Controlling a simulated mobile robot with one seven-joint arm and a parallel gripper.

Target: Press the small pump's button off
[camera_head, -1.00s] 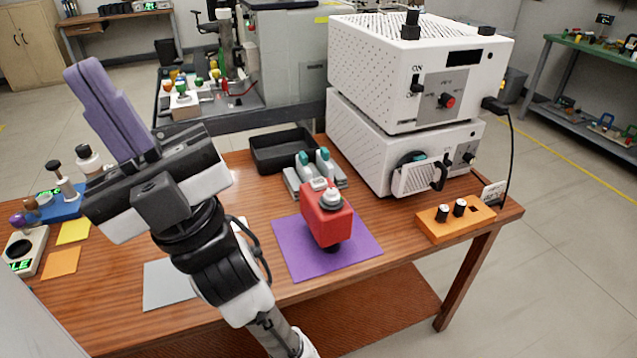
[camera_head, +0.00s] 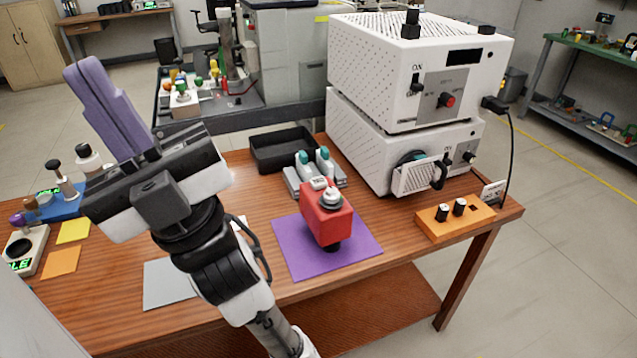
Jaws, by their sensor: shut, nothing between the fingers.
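A red box-shaped device (camera_head: 327,222), which looks like the small pump, stands on a purple mat (camera_head: 363,247) near the front edge of the wooden table. It has a pale round knob (camera_head: 331,196) and a small whitish part on top. I cannot tell for certain which part is its button or whether it is on. My gripper (camera_head: 81,72) is at the left, with its purple fingers together, empty and pointing up and left. It is raised and well apart from the red device.
Two stacked white instruments (camera_head: 410,75) with switches stand at the back right of the table (camera_head: 297,279). An orange block (camera_head: 456,222) lies near the right edge. A black tray (camera_head: 284,151) and a grey item with teal tops (camera_head: 315,175) stand behind the red device.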

